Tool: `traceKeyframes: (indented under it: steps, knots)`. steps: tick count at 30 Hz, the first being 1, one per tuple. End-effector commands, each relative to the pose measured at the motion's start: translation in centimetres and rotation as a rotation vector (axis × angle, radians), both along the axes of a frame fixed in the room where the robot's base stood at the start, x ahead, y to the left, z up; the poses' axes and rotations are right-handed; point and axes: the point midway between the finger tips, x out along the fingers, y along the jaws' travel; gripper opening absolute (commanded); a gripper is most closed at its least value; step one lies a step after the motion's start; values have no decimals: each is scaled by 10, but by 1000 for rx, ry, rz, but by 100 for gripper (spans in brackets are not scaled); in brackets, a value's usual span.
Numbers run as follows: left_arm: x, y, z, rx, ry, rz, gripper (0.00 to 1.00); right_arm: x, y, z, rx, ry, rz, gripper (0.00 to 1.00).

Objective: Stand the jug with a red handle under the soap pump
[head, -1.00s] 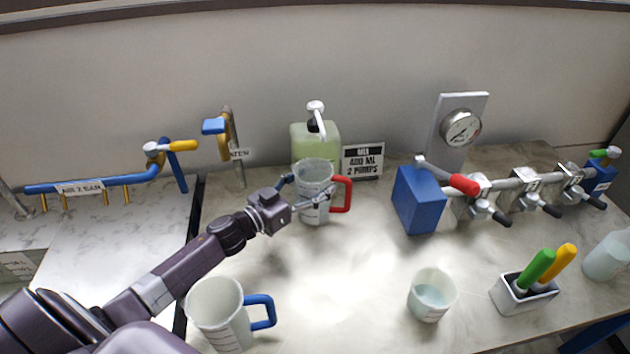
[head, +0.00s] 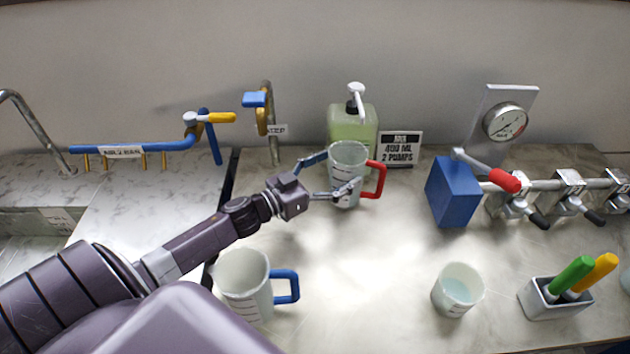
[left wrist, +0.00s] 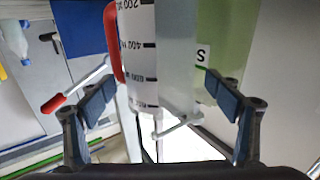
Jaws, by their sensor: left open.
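The clear jug (head: 347,178) with the red handle (head: 377,180) stands upright on the counter, close in front of the green soap bottle (head: 366,128). The white pump head (head: 357,92) is above and behind its rim; I cannot tell whether the spout is exactly over the mouth. My left gripper (head: 340,171) is open, its fingers spread at the jug's near left side. In the left wrist view the jug (left wrist: 142,85) lies ahead between the spread fingers (left wrist: 165,103), with gaps on both sides. My right gripper is out of view.
A jug with a blue handle (head: 245,287) stands near my left arm. A sign (head: 400,149) is right of the pump. A blue block (head: 452,192) with a red lever and valves is farther right. A beaker (head: 458,290) and a holder (head: 555,300) stand at the front right.

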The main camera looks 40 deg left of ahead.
Motion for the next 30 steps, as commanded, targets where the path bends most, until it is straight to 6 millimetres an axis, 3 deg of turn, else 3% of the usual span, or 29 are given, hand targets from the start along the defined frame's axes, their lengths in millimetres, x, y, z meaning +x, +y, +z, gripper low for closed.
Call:
traceKeyframes:
  steps: [6,15,30]
  knots:
    - [-37,12,-3,1,3,-1,83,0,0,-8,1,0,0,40]
    - [-70,25,-1,0,1,0,83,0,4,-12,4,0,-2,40]
    - [-77,27,1,1,0,0,83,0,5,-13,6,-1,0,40]
